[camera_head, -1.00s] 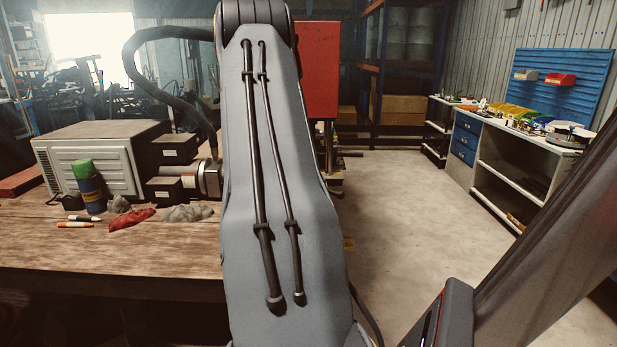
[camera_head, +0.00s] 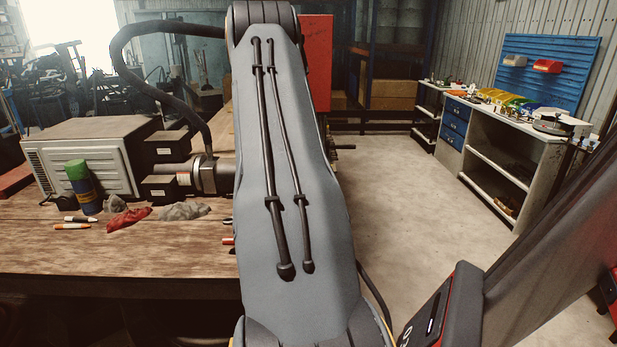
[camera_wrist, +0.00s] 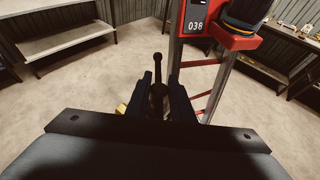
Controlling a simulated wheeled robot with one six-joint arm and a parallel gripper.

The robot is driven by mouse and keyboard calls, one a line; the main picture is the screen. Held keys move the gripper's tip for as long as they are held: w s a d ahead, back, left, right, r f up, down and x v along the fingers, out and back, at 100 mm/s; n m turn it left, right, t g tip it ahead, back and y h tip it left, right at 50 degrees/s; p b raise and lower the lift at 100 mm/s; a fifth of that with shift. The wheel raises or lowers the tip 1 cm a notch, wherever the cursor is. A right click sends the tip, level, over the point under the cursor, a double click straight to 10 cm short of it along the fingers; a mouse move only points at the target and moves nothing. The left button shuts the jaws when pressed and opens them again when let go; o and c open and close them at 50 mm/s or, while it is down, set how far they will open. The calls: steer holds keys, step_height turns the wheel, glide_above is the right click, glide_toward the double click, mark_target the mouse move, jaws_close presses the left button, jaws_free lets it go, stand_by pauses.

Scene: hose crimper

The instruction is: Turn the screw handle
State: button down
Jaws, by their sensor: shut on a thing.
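In the wrist view, my gripper (camera_wrist: 159,92) is shut on the screw handle (camera_wrist: 157,59), a thin dark bar with a rounded knob at its end. The knob end sticks out beyond the two dark fingers, and the part between them is shaded. In the head view, my arm covers the gripper and the handle. I cannot see the crimper's screw or how far the handle is turned.
A wooden bench (camera_head: 120,250) lies left of my arm, with a pale box-shaped machine (camera_head: 90,150), a spray can (camera_head: 82,185), a red rag (camera_head: 128,218) and pens. A red panel (camera_head: 317,65) stands behind my arm. Open floor (camera_head: 410,200) lies to the right.

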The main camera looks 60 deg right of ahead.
stand_by(0.7)
steer(key=c, duration=1.5)
jaws_free()
steer(key=shift+c, duration=0.2)
steer(key=shift+c, duration=0.5)
